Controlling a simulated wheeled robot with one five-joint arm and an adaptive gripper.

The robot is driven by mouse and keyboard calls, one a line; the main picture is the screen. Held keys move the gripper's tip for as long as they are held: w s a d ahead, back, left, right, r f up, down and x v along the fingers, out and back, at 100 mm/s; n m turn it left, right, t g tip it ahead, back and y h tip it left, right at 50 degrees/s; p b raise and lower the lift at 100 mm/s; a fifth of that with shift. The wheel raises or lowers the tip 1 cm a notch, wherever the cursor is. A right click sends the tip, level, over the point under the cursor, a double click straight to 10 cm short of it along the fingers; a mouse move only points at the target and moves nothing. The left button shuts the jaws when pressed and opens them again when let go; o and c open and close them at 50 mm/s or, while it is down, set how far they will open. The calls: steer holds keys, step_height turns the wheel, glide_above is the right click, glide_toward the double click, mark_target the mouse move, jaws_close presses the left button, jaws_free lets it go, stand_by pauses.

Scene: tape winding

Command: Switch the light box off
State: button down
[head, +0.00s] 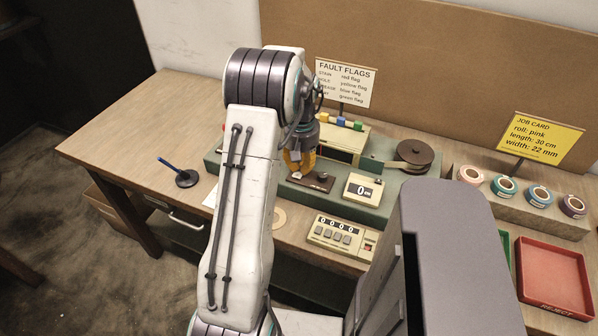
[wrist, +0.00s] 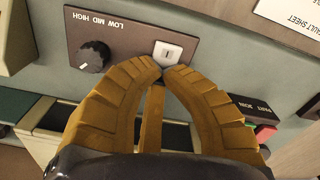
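The brown control panel (wrist: 115,25) bears a white rocker switch (wrist: 168,52) with a line mark and a black knob (wrist: 95,56) beside LOW MID HIGH lettering. My gripper (wrist: 163,69) is shut and empty; its yellow fingertips meet right at the rocker's near edge. I cannot tell whether they touch it. In the head view my gripper (head: 297,172) is over the left end of the panel (head: 318,182), hiding the switch there. The light box (head: 340,138), a cream-framed unit behind the panel, is partly hidden by my arm. I cannot tell whether it is lit.
A 0 cm display (head: 362,190) and a counter (head: 340,237) stand in front. A dark reel (head: 414,152) is at the right. Coloured flags (head: 345,123) stand behind. Tape rolls (head: 504,186) and a red reject tray (head: 553,275) are farther right. The table's left side is mostly clear.

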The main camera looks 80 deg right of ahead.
steer(key=shift+r, duration=0.1)
steer(key=shift+r+p, duration=2.7)
steer(key=shift+r, duration=0.7)
steer(key=shift+f+m, duration=0.1)
steer(key=shift+m, duration=0.6)
steer(key=shift+m+y, duration=0.6)
steer(key=shift+y, duration=0.2)
steer(key=a+f, duration=0.2)
steer(key=a, duration=0.1)
steer(key=a+f, duration=0.1)
steer(key=a, duration=0.1)
steer(key=shift+w+a, duration=0.15)
steer(key=w+a+r+n+t, duration=0.1)
steer(key=w+a+r+n, duration=0.4)
steer(key=a, duration=0.8)
steer(key=w+a+r+n+t+h, duration=0.1)
steer(key=w+a+r+n, duration=0.5)
steer(key=a, duration=0.7)
steer(key=w+a+r+n+t, duration=0.2)
steer(key=w+a+r+n, duration=0.3)
steer(key=w+a, duration=0.4)
steer(key=a+n, duration=0.1)
steer(key=a, duration=0.4)
steer(key=shift+w+r+h, duration=0.15)
steer(key=shift+r+h, duration=0.05)
steer(key=shift+h, duration=0.1)
